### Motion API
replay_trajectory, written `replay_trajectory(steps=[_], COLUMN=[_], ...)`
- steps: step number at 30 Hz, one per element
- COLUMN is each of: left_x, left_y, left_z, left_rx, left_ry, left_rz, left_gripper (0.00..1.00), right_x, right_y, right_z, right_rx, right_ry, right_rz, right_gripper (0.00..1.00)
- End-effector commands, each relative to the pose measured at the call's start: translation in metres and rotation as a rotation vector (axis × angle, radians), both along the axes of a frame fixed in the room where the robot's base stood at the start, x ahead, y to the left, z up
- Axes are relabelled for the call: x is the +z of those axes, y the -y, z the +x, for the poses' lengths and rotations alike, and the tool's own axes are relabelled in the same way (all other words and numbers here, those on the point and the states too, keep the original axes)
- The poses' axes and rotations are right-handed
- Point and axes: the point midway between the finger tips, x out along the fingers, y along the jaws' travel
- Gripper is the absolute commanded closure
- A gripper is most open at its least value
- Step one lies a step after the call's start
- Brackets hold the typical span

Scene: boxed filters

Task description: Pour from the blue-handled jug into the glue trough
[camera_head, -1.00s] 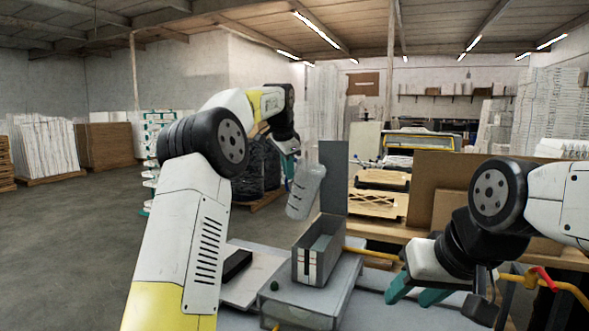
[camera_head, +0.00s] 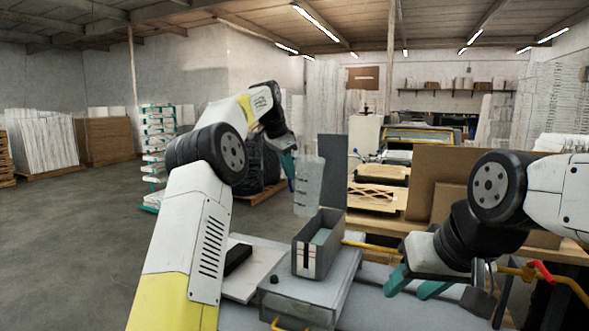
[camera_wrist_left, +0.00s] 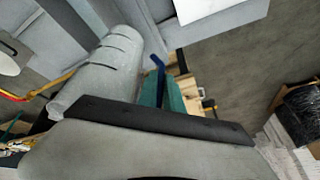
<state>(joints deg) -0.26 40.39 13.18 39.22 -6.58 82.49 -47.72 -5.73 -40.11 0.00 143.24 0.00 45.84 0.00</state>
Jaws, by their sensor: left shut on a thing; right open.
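The jug (camera_head: 309,187) is a translucent grey vessel with dark level marks, held nearly upright in the air above and behind the trough. In the left wrist view the jug (camera_wrist_left: 105,65) fills the upper left, and its blue handle (camera_wrist_left: 158,68) meets the teal fingers. My left gripper (camera_head: 289,163) is shut on this handle. The glue trough (camera_head: 305,262) is a narrow grey open box with a dark stripe on its front wall and a pale bluish surface inside. The jug's contents cannot be made out. My right gripper (camera_head: 416,286) is open and empty, right of the trough.
The trough stands on a grey box-like base (camera_head: 312,292). A tall grey panel (camera_head: 333,170) rises behind the trough. A white plate with a black block (camera_head: 237,258) lies to the left. Yellow bars (camera_head: 375,249) and a wooden workbench with brown boards (camera_head: 438,175) are on the right.

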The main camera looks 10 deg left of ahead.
Motion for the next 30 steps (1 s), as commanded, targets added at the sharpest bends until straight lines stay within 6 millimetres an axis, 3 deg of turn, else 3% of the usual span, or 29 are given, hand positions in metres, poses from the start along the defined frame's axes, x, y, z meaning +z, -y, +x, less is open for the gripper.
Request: replay_trajectory(steps=[8, 20, 30], left_x=[0.001, 0.029, 0.03], left_y=[0.0, 0.001, 0.0], left_z=[0.0, 0.0, 0.0], left_rx=[0.0, 0.0, 0.0], left_ry=[0.0, 0.001, 0.0], left_rz=[-0.001, -0.002, -0.001], left_gripper=[1.0, 1.0, 1.0], right_x=[0.0, 0.0, 0.0], right_y=[0.0, 0.0, 0.0], right_z=[0.0, 0.0, 0.0], right_rx=[0.0, 0.0, 0.0], right_ry=[0.0, 0.0, 0.0], right_rz=[0.0, 0.0, 0.0], right_gripper=[0.56, 0.56, 0.56])
